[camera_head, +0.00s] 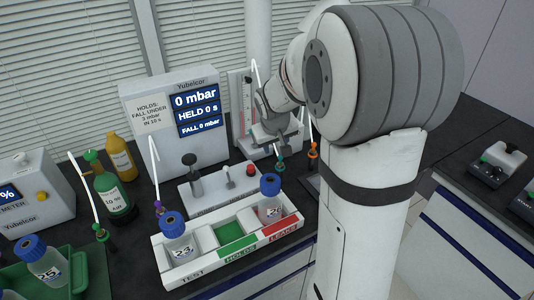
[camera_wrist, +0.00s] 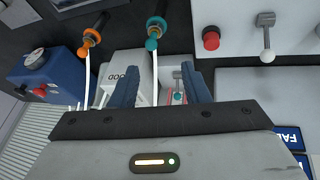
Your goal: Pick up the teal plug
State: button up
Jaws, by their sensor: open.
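The teal plug (camera_head: 280,166) hangs below my gripper (camera_head: 276,140) in the head view, in front of the grey-white stand. In the wrist view the teal plug (camera_wrist: 152,42) is just beyond the fingertips, nearer the left finger's side, with a thin white tube running from it between the fingers. My gripper (camera_wrist: 159,72) is open, with its two blue-grey fingers apart. The plug looks clear of both fingers; its exact depth from them is hard to tell. In the head view my arm hides part of the stand and tube.
An orange plug (camera_head: 313,152) with its own tube is close on the right. A white tray (camera_head: 205,278) holds blue-capped bottles. A pressure display (camera_head: 180,115) stands behind, and a valve block (camera_head: 222,190) with a red knob is left of the plug. A green bottle (camera_head: 112,195) stands farther left.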

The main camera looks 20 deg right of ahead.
aim_at(280, 161)
jog(key=x, duration=0.3)
jog(key=d+p+x, duration=0.1)
jog(key=x, duration=0.3)
jog(key=shift+s+d+f, duration=0.1)
jog(key=shift+s+f, duration=0.05)
jog(key=shift+f, duration=0.05)
jog(key=shift+c, duration=0.2)
grip_shut()
